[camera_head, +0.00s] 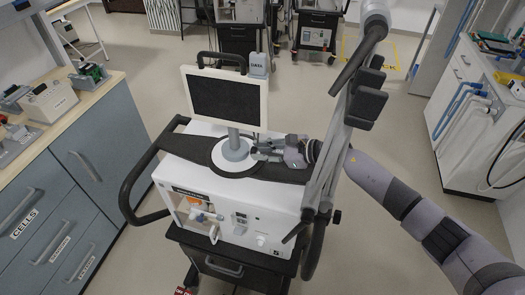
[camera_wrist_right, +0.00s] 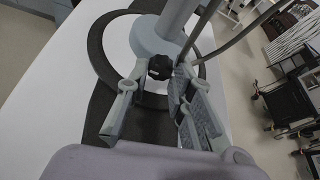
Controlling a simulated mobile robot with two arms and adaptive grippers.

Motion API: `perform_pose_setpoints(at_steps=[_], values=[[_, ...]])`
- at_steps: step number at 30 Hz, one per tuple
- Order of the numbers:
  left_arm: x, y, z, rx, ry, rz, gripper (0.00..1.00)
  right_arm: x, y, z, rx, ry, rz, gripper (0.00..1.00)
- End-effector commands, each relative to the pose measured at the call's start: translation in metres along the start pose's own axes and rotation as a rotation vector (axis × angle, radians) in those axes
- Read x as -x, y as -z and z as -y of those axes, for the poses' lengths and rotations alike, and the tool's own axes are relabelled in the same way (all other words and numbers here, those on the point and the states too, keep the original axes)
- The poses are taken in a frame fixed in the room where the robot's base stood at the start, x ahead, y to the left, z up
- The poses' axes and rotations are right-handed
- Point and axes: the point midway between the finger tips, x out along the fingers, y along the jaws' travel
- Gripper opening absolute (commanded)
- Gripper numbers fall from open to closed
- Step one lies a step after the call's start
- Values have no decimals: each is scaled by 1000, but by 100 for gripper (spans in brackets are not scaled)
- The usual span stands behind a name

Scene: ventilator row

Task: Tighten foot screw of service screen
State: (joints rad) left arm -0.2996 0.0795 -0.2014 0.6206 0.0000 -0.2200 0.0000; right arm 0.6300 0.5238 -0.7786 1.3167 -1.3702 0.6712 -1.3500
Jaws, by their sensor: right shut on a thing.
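The service screen (camera_head: 224,100) is a dark panel in a pale frame on a post. Its round grey foot (camera_head: 237,157) stands on top of the white ventilator (camera_head: 240,195). The foot screw (camera_wrist_right: 160,67) is a small dark knob low on the foot, in the right wrist view. My right gripper (camera_head: 259,150) reaches in from the right and is shut on the knob, its fingertips (camera_wrist_right: 159,73) on either side of it. In the head view the knob is hidden by the fingers. My left gripper is not seen.
A hinged support arm (camera_head: 335,150) rises close to my right arm. A black handle (camera_head: 130,190) loops out at the ventilator's left. A bench with drawers (camera_head: 75,180) stands left, a white counter (camera_head: 465,135) right. Other machines (camera_head: 317,35) stand behind, with open floor between.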

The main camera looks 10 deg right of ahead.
Motion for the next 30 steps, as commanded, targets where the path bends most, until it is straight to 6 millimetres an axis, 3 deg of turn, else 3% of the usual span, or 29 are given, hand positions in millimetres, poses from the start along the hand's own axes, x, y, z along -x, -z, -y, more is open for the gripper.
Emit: perform_pose_setpoints(at_steps=[4, 12, 22, 23, 30], values=[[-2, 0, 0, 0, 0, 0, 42, 0, 1, 0, -7, -2, 0, 0], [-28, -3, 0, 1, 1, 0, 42, -1, 4, 2, -196, -80, 0, 0], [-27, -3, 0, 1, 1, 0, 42, 0, 1, 2, -231, -95, -1, 0], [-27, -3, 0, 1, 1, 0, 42, 0, 1, 2, -231, -95, -1, 22], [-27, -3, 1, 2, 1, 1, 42, 0, 1, 2, -230, -95, -1, 38]])
